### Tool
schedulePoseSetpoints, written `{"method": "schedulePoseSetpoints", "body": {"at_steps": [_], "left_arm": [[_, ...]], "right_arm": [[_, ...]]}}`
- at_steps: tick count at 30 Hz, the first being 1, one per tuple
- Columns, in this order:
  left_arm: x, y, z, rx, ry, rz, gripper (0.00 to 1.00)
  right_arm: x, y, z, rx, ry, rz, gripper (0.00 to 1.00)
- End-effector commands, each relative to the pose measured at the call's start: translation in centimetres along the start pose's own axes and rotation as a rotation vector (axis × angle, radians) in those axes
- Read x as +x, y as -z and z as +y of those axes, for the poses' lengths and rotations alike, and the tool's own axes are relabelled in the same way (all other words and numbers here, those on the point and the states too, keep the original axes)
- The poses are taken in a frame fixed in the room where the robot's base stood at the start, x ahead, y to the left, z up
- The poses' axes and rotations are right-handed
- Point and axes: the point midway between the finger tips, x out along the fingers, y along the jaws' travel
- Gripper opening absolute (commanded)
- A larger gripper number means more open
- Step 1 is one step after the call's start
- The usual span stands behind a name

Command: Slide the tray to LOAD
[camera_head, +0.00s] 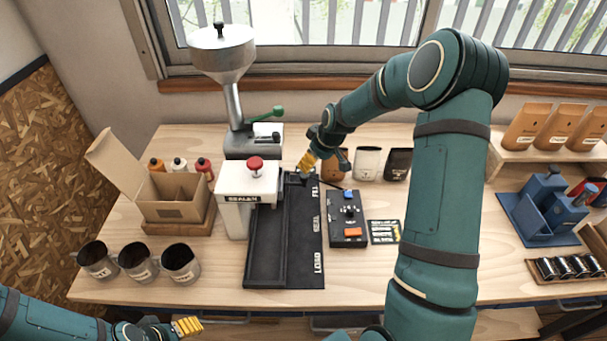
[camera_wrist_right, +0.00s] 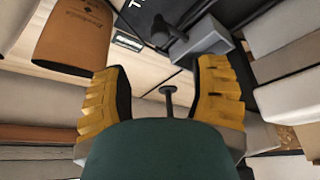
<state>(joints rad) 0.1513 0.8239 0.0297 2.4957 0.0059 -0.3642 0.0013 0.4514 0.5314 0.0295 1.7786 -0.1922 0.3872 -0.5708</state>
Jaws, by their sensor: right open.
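A black track (camera_head: 264,268) runs front to back on the bench, marked FILL at the far end, SEAL midway and LOAD at the near end. No separate tray stands out clearly on it; its far end is partly hidden by my right gripper (camera_head: 306,163). That gripper is over the FILL end, with its yellow fingers apart in the wrist view (camera_wrist_right: 167,100). A dark post with a round top (camera_wrist_right: 168,92) shows between the fingers; I cannot tell whether they touch it. My left gripper (camera_head: 187,326) is low at the left, off the bench front.
The white sealer (camera_head: 237,213) with a red knob and the hopper (camera_head: 222,50) stand left of the track. A control box (camera_head: 348,228) is close on its right. Pouches (camera_head: 367,163) stand behind, cups (camera_head: 138,262) at front left. The track's near half looks clear.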

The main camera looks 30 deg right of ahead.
Motion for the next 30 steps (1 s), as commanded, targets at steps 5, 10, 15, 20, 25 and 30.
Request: {"method": "schedulePoseSetpoints", "body": {"at_steps": [5, 10, 15, 20, 25, 30], "left_arm": [[-0.1, 0.1, 0.0, 0.0, 0.0, 0.001, 0.59], [-0.2, 0.1, 0.1, 0.0, 0.0, 0.001, 0.59], [-0.2, 0.1, 0.1, 0.0, -0.001, 0.001, 0.59], [-0.3, 0.1, 0.1, 0.0, -0.001, 0.001, 0.59], [-0.3, 0.1, 0.1, 0.0, -0.001, 0.001, 0.59], [-0.3, 0.1, 0.1, 0.0, -0.001, 0.001, 0.59]], "right_arm": [[3.8, 0.0, -0.1, 0.0, 0.002, -0.002, 0.6], [6.9, 0.0, -0.1, 0.0, 0.001, -0.002, 0.6], [9.1, 0.0, -0.1, 0.0, 0.001, -0.001, 0.6], [10.1, 0.0, 0.0, 0.0, 0.0, 0.001, 0.6], [10.3, 0.0, 0.0, 0.0, 0.0, 0.001, 0.6], [10.3, 0.0, 0.0, 0.0, 0.0, 0.001, 0.56]]}}
